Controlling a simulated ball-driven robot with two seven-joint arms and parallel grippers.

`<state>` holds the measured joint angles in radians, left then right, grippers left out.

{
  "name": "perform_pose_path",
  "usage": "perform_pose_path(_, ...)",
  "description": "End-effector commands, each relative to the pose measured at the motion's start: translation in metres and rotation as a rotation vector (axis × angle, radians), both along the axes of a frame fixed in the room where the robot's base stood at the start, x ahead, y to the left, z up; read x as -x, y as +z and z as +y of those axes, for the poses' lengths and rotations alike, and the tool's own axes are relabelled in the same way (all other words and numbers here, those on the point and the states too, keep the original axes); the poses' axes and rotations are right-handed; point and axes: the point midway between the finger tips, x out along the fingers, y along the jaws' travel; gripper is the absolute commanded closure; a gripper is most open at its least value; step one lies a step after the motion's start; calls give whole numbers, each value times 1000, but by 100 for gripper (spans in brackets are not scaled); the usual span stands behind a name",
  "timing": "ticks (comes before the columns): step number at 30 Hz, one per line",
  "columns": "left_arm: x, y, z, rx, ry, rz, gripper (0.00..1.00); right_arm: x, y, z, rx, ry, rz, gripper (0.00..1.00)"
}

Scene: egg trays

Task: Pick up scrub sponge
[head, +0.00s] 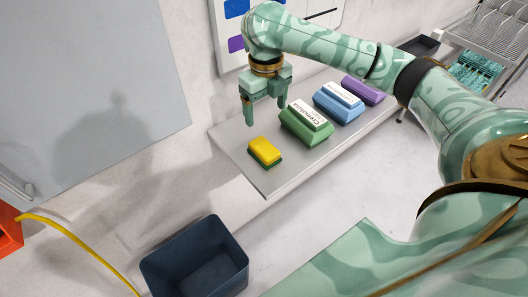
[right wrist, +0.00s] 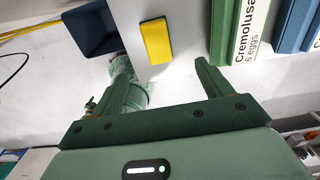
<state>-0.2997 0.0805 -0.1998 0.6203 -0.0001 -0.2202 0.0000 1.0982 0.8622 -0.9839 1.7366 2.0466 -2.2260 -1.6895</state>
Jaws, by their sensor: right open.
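The scrub sponge (head: 264,150), yellow on top with a dark green underside, lies flat near the left end of the grey shelf (head: 232,151). It also shows in the right wrist view (right wrist: 156,42), beyond the fingers. My right gripper (head: 266,112) is open and empty, pointing down above the shelf behind the sponge, apart from it. Its spread fingers also show in the right wrist view (right wrist: 146,85). My left gripper is not in view.
A green egg carton (head: 300,132), a blue one (head: 335,110) and a purple one (head: 364,91) stand in a row right of the sponge. A dark blue bin (head: 190,268) is on the floor below. A wire rack (head: 495,40) stands at the far right.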

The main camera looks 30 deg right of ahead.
Motion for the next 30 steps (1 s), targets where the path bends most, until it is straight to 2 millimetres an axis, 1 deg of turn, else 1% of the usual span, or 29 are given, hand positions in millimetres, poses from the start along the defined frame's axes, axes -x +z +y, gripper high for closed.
perform_pose_path(1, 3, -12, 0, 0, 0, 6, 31, 1, -22, 1, -2, 0, 8, 22)
perform_pose_path(3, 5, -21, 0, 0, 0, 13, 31, 1, -41, 1, -1, 1, 9, 22)
perform_pose_path(6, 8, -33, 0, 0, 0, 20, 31, 1, -65, 2, -2, 0, 7, 22)
perform_pose_path(9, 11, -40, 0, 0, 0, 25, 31, 1, -83, 2, -4, 0, 5, 22)
perform_pose_path(12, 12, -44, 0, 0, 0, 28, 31, 1, -92, 2, -3, 0, 2, 22)
perform_pose_path(17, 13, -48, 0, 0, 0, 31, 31, 1, -99, 3, -2, -1, 0, 22)
perform_pose_path(20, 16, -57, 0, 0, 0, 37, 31, 2, -114, 4, -4, -1, 3, 22)
perform_pose_path(24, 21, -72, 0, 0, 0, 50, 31, 4, -140, 6, -4, -2, 4, 22)
perform_pose_path(25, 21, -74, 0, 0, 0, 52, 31, 4, -144, 6, -4, -1, 4, 22)
perform_pose_path(27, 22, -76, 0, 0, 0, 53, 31, 4, -148, 6, -3, -1, 1, 22)
perform_pose_path(30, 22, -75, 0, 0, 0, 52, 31, 3, -146, 6, -2, -2, -3, 22)
